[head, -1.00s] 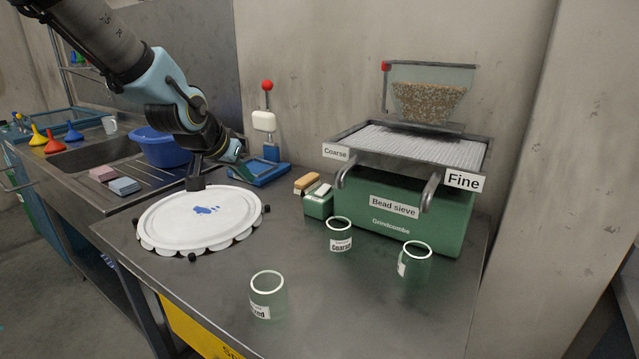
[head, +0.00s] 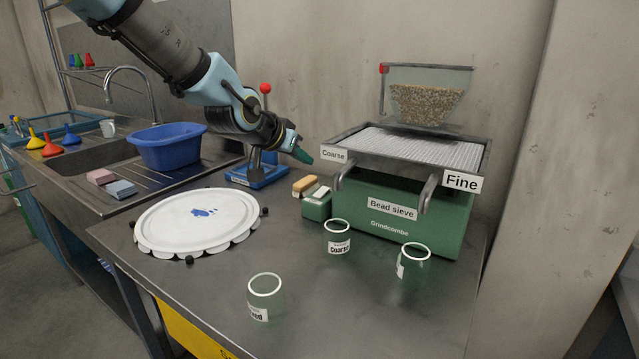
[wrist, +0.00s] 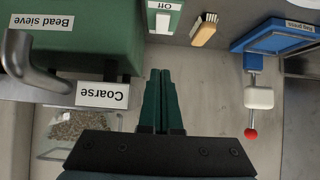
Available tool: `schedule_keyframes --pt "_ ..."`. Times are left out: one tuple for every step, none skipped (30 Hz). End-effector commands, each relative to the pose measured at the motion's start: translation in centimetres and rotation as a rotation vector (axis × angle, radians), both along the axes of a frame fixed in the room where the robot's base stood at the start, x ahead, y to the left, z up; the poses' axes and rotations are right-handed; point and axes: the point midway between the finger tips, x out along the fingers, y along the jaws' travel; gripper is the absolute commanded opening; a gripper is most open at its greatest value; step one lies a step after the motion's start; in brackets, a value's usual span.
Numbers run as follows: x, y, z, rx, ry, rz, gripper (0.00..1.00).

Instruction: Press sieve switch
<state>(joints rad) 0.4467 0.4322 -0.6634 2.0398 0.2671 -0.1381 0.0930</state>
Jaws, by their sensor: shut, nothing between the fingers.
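The green bead sieve (head: 400,215) stands at the right of the bench. It shows upside down in the wrist view (wrist: 65,38). At its left side is a small green switch box (head: 317,208) with a white rocker. In the wrist view the white rocker (wrist: 165,6) at the top edge bears the word Off and is partly cut off. My gripper (head: 303,156) is shut and empty, in the air left of the Coarse label and above the switch box. In the wrist view its green fingertips (wrist: 160,72) lie together, apart from the switch.
A wooden brush (head: 305,184) lies by the switch box. A blue lever stand (head: 258,178) with a red knob is behind my arm. Several glass jars, including one labelled Coarse (head: 337,238), stand in front of the sieve.

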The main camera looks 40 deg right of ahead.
Motion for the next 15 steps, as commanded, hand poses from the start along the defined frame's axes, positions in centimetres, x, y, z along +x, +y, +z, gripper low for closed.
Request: schedule_keyframes --pt "-0.1 -0.6 -0.6 0.003 0.002 -0.004 0.0" --pt "0.0 -1.0 -0.8 0.002 0.003 -0.003 0.0" --pt "0.2 -1.6 -1.1 0.001 0.004 -0.003 0.0" --pt "0.3 -1.9 -1.5 0.002 0.004 -0.003 0.0" --pt "0.3 -2.3 -1.8 0.002 0.002 -0.004 0.0" --pt "0.5 -2.9 -2.2 0.002 0.002 -0.004 0.0" --pt "0.7 -3.4 -2.5 0.002 0.003 -0.003 0.0" --pt "0.8 -3.9 -2.9 0.003 0.004 -0.003 0.0" --pt "0.9 -4.4 -3.4 0.003 0.003 -0.002 0.0" --pt "1.1 -4.9 -3.7 0.002 0.003 -0.003 0.0" --pt "1.2 -5.3 -3.9 0.001 0.002 -0.002 0.0" --pt "1.3 -5.9 -4.4 0.003 0.002 -0.003 0.0" --pt "1.5 -6.3 -4.7 0.003 0.001 -0.002 0.0" --pt "1.5 -6.3 -5.3 0.005 0.003 -0.001 0.0" --pt "1.5 -6.3 -5.9 0.004 0.004 0.0 0.0"
